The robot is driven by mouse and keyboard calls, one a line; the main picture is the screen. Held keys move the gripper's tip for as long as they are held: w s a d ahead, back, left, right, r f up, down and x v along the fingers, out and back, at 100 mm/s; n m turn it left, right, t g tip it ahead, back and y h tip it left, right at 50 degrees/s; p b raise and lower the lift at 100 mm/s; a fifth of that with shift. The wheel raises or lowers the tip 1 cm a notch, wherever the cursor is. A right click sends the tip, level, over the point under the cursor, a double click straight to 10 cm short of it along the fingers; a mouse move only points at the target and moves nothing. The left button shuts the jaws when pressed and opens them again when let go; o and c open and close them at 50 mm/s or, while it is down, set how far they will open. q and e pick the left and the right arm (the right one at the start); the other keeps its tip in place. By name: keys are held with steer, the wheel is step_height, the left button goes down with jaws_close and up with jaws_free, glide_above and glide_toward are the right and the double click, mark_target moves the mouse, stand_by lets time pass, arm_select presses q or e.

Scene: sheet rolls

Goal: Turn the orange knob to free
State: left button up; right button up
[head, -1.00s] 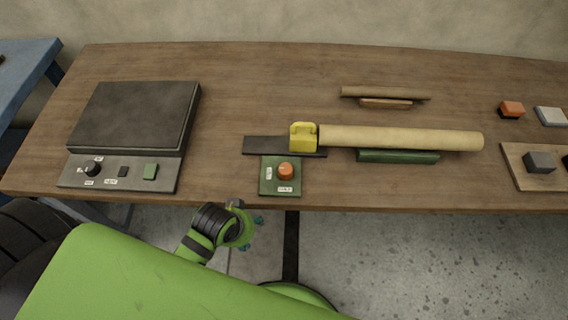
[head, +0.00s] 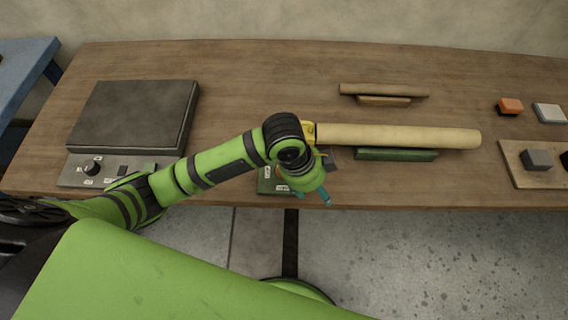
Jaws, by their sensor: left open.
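The green panel (head: 265,186) sits at the front edge of the table, with white labels on its face. Its orange knob is hidden, or nearly so, behind my left wrist, so I cannot tell its setting. My left gripper (head: 312,198) is open with teal fingertips, in front of and over the panel's right side. I cannot tell whether it touches the knob. The yellow clamp block (head: 310,131) is partly covered by my left arm and stands at the left end of a long beige roll (head: 400,137). My right gripper is not in view.
A dark plate box with a control strip (head: 135,115) stands at the left. A green support (head: 397,154) lies under the roll, and a thinner roll (head: 383,91) lies behind. Orange (head: 510,106) and grey blocks are at the right.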

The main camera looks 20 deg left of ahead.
arm_select(q)
steer(key=w+a+r+m+y, duration=0.1)
steer(key=a, duration=0.2)
steer(key=w+a+r+m+g+y, duration=0.1)
steer(key=w+a+m, duration=0.1)
steer(key=w+a+r+m+y, duration=0.1)
steer(key=w+a, duration=0.1)
steer(key=a, duration=0.1)
steer(key=shift+a+m, duration=0.3)
steer(key=shift+a, duration=0.05)
steer(key=shift+w+a+y, duration=0.1)
steer(key=shift+a+y, duration=0.1)
steer(key=shift+y, duration=0.1)
step_height(320, 180, down, 7)
steer(key=shift+r+p, duration=0.1)
steer(key=shift+p, duration=0.35)
steer(key=c, duration=1.2)
